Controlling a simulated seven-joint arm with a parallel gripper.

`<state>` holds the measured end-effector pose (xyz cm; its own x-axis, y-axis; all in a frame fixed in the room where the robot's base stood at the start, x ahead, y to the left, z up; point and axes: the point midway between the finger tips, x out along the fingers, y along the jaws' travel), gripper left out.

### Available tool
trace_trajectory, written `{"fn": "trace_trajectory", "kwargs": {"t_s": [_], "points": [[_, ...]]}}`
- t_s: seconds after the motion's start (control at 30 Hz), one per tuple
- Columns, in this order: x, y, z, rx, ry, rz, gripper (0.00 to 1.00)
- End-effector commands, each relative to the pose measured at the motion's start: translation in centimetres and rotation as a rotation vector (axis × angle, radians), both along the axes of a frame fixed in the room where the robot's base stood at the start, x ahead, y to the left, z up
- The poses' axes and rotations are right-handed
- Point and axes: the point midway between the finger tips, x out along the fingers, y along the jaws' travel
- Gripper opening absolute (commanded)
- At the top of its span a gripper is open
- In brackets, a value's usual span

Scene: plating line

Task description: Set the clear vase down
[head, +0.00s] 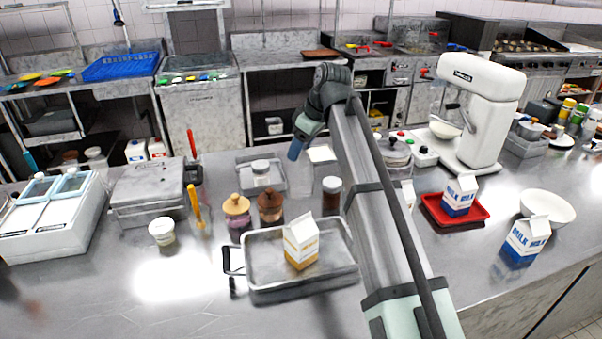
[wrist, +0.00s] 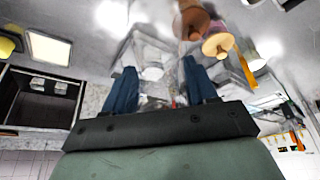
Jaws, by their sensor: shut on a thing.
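The clear vase (head: 301,180) is upright and hard to make out against the grey counter, just below my gripper (head: 296,150). My gripper's blue fingers are shut on it near its top. In the wrist view the see-through vase (wrist: 150,58) shows between the two fingertips of my gripper (wrist: 160,85). I cannot tell whether its base touches the counter (head: 150,295).
A grey tray with a jar (head: 262,172) is close left. Wooden-lidded jars (head: 237,210) and a metal tray (head: 262,290) holding a carton (head: 301,242) are nearer. A white mixer (head: 483,110) stands right.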

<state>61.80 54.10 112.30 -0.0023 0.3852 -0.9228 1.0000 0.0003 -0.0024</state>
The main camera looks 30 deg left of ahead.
Motion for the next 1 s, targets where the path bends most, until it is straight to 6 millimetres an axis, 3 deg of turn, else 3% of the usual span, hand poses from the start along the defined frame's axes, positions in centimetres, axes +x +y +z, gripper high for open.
{"fn": "trace_trajectory", "kwargs": {"t_s": [0.1, 0.53, 0.97, 1.0], "points": [[-0.1, -0.1, -1.8, 0.000, 0.000, -0.001, 0.00], [-0.1, -0.1, -5.8, 0.000, 0.001, 0.000, 0.00], [0.0, 0.0, -6.4, 0.001, 0.000, 0.000, 0.00], [0.0, 0.0, -6.4, 0.000, -0.001, 0.000, 0.59]]}}
